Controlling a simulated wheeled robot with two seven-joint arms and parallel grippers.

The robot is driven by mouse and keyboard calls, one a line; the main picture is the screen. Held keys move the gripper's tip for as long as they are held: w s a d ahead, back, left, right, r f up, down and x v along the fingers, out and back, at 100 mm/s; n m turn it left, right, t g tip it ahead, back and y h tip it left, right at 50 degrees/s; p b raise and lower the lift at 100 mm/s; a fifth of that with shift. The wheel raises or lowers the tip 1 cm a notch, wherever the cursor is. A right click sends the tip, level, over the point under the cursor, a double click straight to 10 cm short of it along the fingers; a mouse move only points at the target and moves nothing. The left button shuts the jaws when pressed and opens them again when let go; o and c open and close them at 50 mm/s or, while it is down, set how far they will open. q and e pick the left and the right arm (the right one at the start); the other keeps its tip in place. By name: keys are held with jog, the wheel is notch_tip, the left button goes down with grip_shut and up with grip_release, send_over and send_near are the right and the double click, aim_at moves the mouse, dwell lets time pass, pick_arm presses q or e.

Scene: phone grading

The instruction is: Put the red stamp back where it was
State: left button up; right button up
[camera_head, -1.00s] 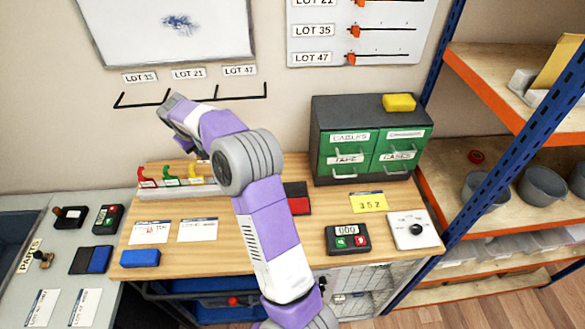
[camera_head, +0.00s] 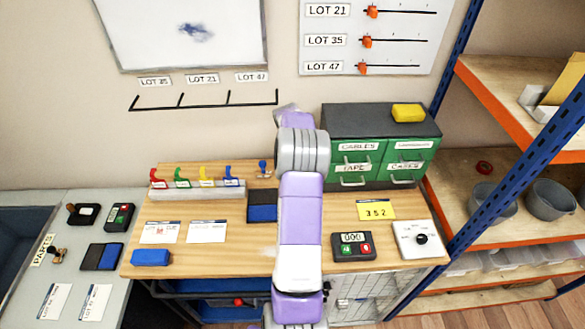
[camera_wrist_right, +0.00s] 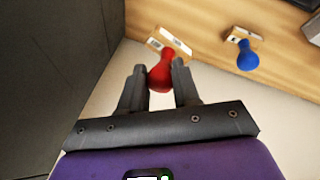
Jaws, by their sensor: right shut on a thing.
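In the right wrist view, my right gripper (camera_wrist_right: 160,72) is shut on the red handle of the red stamp (camera_wrist_right: 160,76). The stamp's wooden base with a pale label shows beyond the fingertips; I cannot tell whether it touches the table. A blue stamp (camera_wrist_right: 247,58) stands apart to its right; it also shows in the head view (camera_head: 263,167). In the head view my right arm hides the right gripper and the red stamp, in front of the cabinet's left side. A dark and blue ink pad (camera_head: 262,206) lies left of the arm. My left gripper is out of view.
A grey cabinet with green drawers (camera_head: 358,160) stands close on the right; its dark side (camera_wrist_right: 50,70) fills the wrist view's left. A rack with coloured hooks (camera_head: 197,192), a counter (camera_head: 352,246), a dial box (camera_head: 417,239) and cards lie on the wooden table (camera_head: 215,258).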

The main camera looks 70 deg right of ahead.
notch_tip(320, 180, down, 8)
jog(key=shift+r, duration=0.15)
dwell(0.4)
jog(key=o, duration=0.9)
jog(key=shift+c, duration=0.2)
jog(key=v, duration=1.2)
